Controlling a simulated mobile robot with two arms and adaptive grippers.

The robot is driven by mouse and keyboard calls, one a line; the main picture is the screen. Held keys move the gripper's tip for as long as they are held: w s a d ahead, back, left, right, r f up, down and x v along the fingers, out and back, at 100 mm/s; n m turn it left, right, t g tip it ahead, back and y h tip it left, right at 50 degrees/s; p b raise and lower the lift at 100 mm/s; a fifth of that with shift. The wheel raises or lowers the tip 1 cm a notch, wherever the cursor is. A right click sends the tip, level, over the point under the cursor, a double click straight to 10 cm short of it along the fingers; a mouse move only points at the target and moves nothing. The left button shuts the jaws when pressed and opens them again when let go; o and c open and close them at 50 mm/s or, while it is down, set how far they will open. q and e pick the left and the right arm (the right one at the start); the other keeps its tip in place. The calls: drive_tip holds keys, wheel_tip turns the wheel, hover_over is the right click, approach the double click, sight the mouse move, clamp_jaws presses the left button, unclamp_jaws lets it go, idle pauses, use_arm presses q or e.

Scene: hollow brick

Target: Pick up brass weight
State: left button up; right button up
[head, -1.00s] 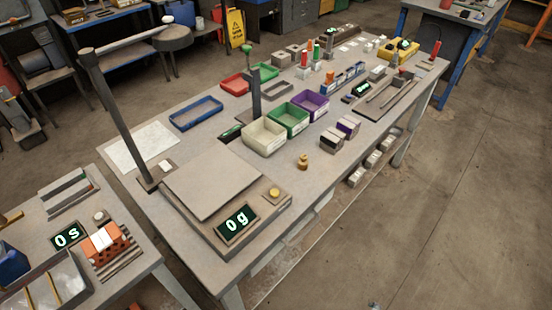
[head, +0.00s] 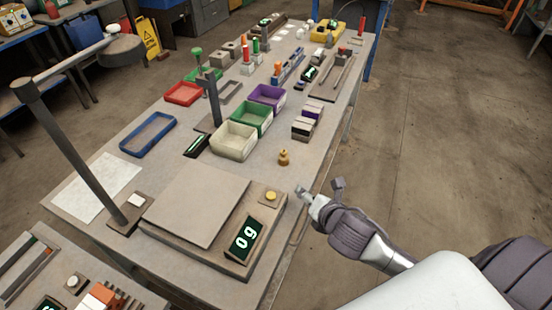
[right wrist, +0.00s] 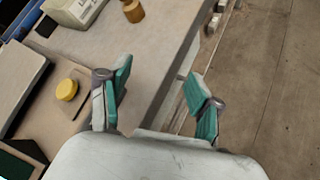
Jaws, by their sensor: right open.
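The brass weight (head: 284,157) stands upright on the workbench near its right edge, just right of the cream bin. It also shows at the top of the right wrist view (right wrist: 133,11). My right gripper (head: 318,188) is open and empty, to the right of and nearer than the weight, by the bench edge. In the right wrist view its two teal-padded fingers (right wrist: 158,88) are spread, with the bench edge and floor between them and the weight beyond the left finger. My left gripper is not in view.
A scale (head: 200,205) reading 0 g, with a yellow button (head: 270,196), stands nearer than the weight. The cream bin (head: 233,141) and green bin (head: 252,119) are left of it. Small boxes (head: 307,121) stand beyond. Bench surface around the weight is clear.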

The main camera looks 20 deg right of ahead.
sight(285, 159)
drive_tip(key=w+r+n, duration=0.1)
drive_tip(key=n, duration=0.1)
drive_tip(key=w+r+n+t, duration=0.1)
drive_tip(key=n, duration=0.1)
drive_tip(key=w+r+n+t, duration=0.1)
drive_tip(key=n, duration=0.1)
drive_tip(key=shift+r+n+y, duration=0.3)
drive_tip(key=shift+r, duration=0.1)
drive_tip(key=shift+w+a+r+n, duration=0.15)
drive_tip(key=shift+w+r+n, duration=0.35)
drive_tip(key=shift+n, duration=0.4)
drive_tip(key=x, duration=0.8)
drive_tip(key=shift+w+a+f, duration=0.1)
drive_tip(key=shift+w, duration=0.15)
drive_tip(key=shift+a+f+p+x, duration=0.1)
drive_tip(key=shift+f+p+x, duration=0.05)
drive_tip(key=shift+x, duration=0.7)
drive_tip(key=shift+a+f+p+x, duration=0.1)
drive_tip(key=shift+a+f+x, duration=0.05)
drive_tip(key=shift+x, duration=0.75)
drive_tip(key=shift+a+f+p+x, duration=0.1)
drive_tip(key=shift+f+p+x, duration=0.1)
drive_tip(key=shift+x, duration=0.65)
drive_tip(key=shift+s, duration=0.2)
clamp_jaws()
drive_tip(key=shift+r, duration=0.1)
